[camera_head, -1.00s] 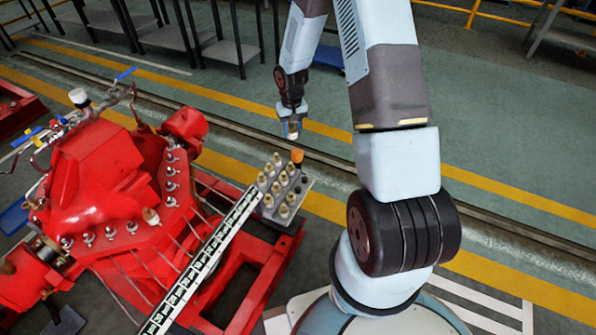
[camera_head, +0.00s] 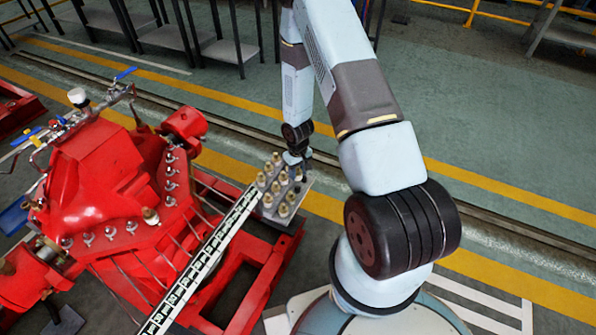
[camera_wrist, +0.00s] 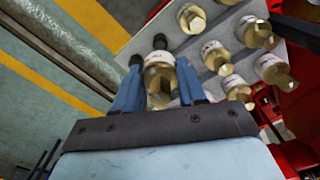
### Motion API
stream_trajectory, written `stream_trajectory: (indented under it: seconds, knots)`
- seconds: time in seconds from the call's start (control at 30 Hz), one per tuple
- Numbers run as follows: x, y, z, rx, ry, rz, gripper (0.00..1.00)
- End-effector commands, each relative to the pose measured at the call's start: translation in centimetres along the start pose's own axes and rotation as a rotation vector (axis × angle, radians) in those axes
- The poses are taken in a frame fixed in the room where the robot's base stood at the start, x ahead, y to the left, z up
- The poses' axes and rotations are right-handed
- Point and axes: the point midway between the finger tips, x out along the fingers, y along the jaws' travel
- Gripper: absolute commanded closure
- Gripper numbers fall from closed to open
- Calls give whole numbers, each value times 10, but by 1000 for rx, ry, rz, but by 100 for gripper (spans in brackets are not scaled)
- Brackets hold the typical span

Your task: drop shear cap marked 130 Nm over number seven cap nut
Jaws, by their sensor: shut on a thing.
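My gripper (camera_head: 298,166) is low at the far right part of the grey tray (camera_head: 271,217). In the wrist view its blue fingers (camera_wrist: 160,84) are shut on a brass shear cap with a pale labelled band (camera_wrist: 159,60). I cannot read its marking, nor tell whether it touches the tray. Several similar brass caps (camera_wrist: 216,57) stand on the tray, also with markings too small to read. The red pump casing (camera_head: 100,180) carries a row of cap nuts (camera_head: 110,233) along its flange; their numbers are not legible. One brass cap (camera_head: 150,215) sits at the flange corner.
A long pale slotted strip (camera_head: 205,258) runs from the tray along the red base frame (camera_head: 255,285). Valves and pipes (camera_head: 100,100) rise from the pump's far side. Open floor lies beyond the tray.

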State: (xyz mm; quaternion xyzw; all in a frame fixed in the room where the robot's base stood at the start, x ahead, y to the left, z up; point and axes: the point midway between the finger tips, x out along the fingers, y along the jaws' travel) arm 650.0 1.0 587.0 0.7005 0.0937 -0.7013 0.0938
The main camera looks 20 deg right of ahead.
Motion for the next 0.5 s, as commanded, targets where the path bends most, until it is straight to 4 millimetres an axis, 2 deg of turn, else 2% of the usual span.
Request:
stream_trajectory:
  seconds: [0.3,0.5]
  knots:
    - [0,0,1,51,0,0,90]
    - [19,-1,1,46,-1,-1,90]
